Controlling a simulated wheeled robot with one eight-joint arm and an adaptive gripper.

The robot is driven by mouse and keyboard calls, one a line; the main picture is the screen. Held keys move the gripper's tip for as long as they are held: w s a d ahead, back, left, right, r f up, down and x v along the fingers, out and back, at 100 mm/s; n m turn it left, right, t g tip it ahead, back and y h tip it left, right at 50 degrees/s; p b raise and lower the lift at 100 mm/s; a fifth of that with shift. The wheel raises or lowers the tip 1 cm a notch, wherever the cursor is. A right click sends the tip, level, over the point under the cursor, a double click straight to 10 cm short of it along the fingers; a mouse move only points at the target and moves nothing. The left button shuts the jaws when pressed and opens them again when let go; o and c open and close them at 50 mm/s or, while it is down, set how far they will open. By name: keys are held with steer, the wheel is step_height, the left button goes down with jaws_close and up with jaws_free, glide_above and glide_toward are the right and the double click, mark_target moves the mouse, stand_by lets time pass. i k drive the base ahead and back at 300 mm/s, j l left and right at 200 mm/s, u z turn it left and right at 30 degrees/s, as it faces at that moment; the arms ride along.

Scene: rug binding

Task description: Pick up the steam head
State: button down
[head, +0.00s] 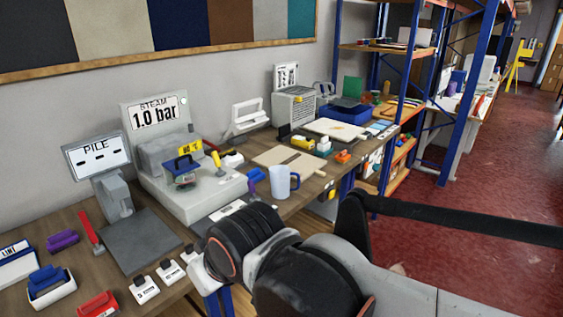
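My arm's dark and grey links fill the lower middle, in front of the bench and apart from the blue-handled piece. My gripper's fingers do not show.
A light blue mug (283,182) stands right of the steam unit. A pile gauge with a grey plate (140,242) and a red-handled tool (88,232) are to its left. Blue shelving (465,100) rises at the right. The red floor (500,170) beyond is open.

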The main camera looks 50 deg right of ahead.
mark_target(231, 153)
steer(key=i+l+z, duration=0.25)
steer(key=i+l, duration=0.45)
steer(key=i+l+z, duration=0.3)
steer(key=i+l, duration=0.4)
